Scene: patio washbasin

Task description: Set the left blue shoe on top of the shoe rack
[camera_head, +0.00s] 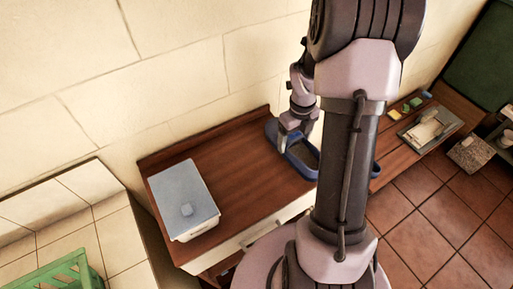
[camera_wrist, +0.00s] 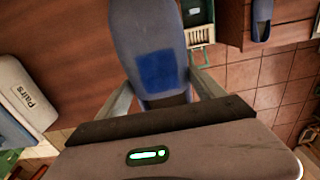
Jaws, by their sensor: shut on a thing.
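My gripper (camera_head: 291,138) is shut on a blue shoe (camera_head: 303,158) over the right part of a brown wooden shoe rack top (camera_head: 235,150). In the wrist view the shoe (camera_wrist: 150,35) lies between the two fingers (camera_wrist: 163,92), with a darker blue square patch facing the camera. I cannot tell whether its sole touches the wood. A second blue shoe (camera_head: 375,170) shows partly behind my arm in the head view, and at the upper right of the wrist view (camera_wrist: 262,20).
A white box with a grey-blue lid (camera_head: 183,195) stands on the left of the rack top; its label reads "Pairs" in the wrist view (camera_wrist: 25,90). A green crate (camera_head: 50,275) is at the lower left. A wall runs behind. Bare wood lies between box and shoe.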

